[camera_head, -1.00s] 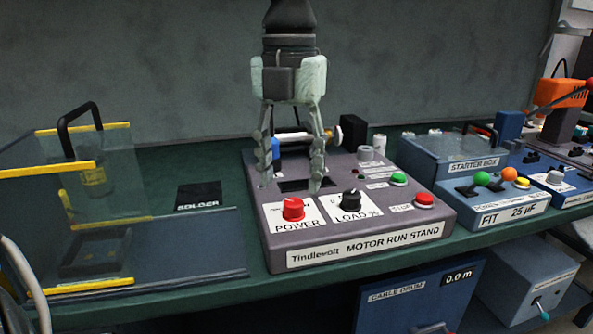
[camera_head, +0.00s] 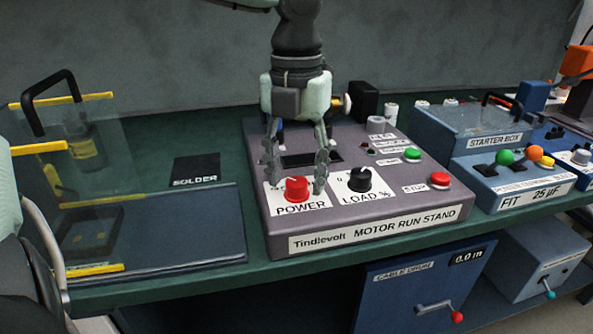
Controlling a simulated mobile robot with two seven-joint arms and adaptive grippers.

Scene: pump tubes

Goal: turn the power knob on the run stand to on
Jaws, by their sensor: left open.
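The motor run stand (camera_head: 380,236) is a grey box with a sloped top on the green bench. Its red power knob (camera_head: 297,189) sits on a white label marked POWER at the front left of the top. My left gripper (camera_head: 296,184) points down with its two fingers apart, one to each side of the red knob in the picture. The fingertips look close behind or beside the knob; I cannot tell whether they touch it. The black load knob (camera_head: 360,179) is just to the right. The power label's position marks are partly hidden. My right gripper is not in view.
A green button (camera_head: 412,155) and a red button (camera_head: 440,180) are on the stand's right side. A clear guard with yellow edges (camera_head: 95,170) stands left. The starter box (camera_head: 470,143) and the FIT box (camera_head: 530,193) are right. A solder mat (camera_head: 196,170) lies between.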

